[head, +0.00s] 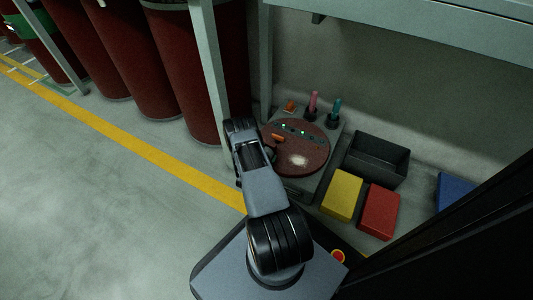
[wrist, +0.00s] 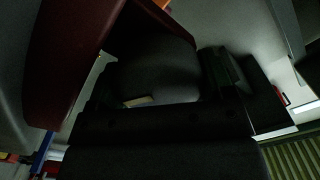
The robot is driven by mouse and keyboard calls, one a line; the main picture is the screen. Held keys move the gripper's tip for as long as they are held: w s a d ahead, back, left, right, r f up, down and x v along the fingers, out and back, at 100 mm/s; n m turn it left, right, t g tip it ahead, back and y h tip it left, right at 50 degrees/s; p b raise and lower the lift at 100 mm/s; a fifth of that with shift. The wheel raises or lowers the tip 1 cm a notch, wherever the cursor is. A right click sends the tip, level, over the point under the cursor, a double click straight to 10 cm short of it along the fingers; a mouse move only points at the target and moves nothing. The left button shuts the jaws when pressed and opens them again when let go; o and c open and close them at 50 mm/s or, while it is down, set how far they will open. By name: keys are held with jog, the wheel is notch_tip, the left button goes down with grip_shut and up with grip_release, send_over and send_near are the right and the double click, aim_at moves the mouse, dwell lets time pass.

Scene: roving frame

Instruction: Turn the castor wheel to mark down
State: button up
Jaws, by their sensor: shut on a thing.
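The castor wheel (wrist: 160,65) is a dark, rounded shape in the middle of the wrist view. A small pale mark (wrist: 137,101) shows near its lower edge in that view. My gripper (wrist: 155,88) is shut on the wheel, with dark jaw parts at either side of it. In the head view my arm reaches to the left edge of a reddish-brown round plate (head: 309,143) on a grey bench unit. There my arm hides most of the wheel and the fingertips. The plate also shows at the left of the wrist view (wrist: 70,45).
The plate carries an orange piece (head: 278,137), small lights and a whitish patch. Pink (head: 313,101) and teal (head: 335,108) handles stand behind it. A black bin (head: 378,158), yellow box (head: 342,194) and red box (head: 380,211) lie right. A grey post (head: 209,75) and dark red drums stand left.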

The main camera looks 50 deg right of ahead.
dwell(0.3)
jog(key=o, duration=0.9)
